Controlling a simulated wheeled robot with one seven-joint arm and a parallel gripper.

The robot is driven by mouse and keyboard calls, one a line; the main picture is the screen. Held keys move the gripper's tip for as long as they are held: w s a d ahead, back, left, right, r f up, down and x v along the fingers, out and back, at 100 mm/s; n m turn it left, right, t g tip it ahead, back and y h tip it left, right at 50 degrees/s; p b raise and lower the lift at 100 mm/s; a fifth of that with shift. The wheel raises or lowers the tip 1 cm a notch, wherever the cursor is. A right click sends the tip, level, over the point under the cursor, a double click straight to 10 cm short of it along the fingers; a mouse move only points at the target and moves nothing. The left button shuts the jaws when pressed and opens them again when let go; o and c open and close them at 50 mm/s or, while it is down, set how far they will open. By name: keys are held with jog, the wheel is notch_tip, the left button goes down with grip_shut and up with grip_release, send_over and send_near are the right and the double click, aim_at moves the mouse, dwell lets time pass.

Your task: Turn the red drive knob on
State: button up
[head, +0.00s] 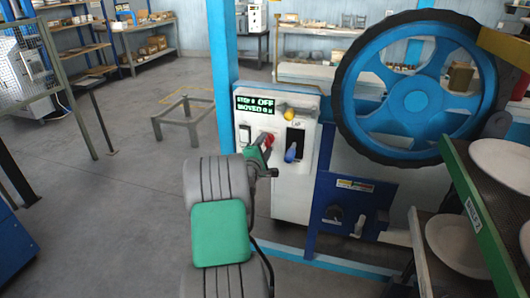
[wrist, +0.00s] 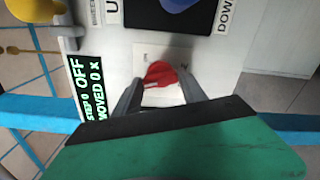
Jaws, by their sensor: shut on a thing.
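The red drive knob (wrist: 160,74) sits on the front of the white control panel (head: 283,205). In the wrist view my gripper (wrist: 158,82) has a finger on each side of the knob and is shut on it. In the head view the knob (head: 267,138) shows just beyond my gripper (head: 265,148), partly hidden by it. The display (head: 255,104) reads "STEP 0 OFF" and "MOVED 0" with a unit I cannot be sure of; it also shows in the wrist view (wrist: 88,90).
A blue lever (head: 291,152) in a black slot and a yellow knob (head: 289,114) are close on the panel. A large blue wheel (head: 415,100) stands to the right. A blue box with a switch (head: 335,214) and racks of plates (head: 455,243) are at lower right.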

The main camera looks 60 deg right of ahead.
jog(key=m+b, duration=0.3)
jog(key=b, duration=0.1)
jog(key=shift+f+m, duration=0.4)
jog(key=m+b, duration=0.3)
jog(key=b, duration=0.1)
jog(key=shift+m+b, duration=0.3)
jog(key=m+b, duration=0.3)
jog(key=b, duration=0.1)
jog(key=shift+m+b, duration=0.3)
jog(key=shift+m, duration=0.1)
jog(key=shift+r+m+b, duration=0.15)
jog(key=shift+m+b, duration=0.55)
jog(key=shift+r, duration=0.1)
jog(key=o, duration=1.4)
jog(key=shift+c, duration=0.2)
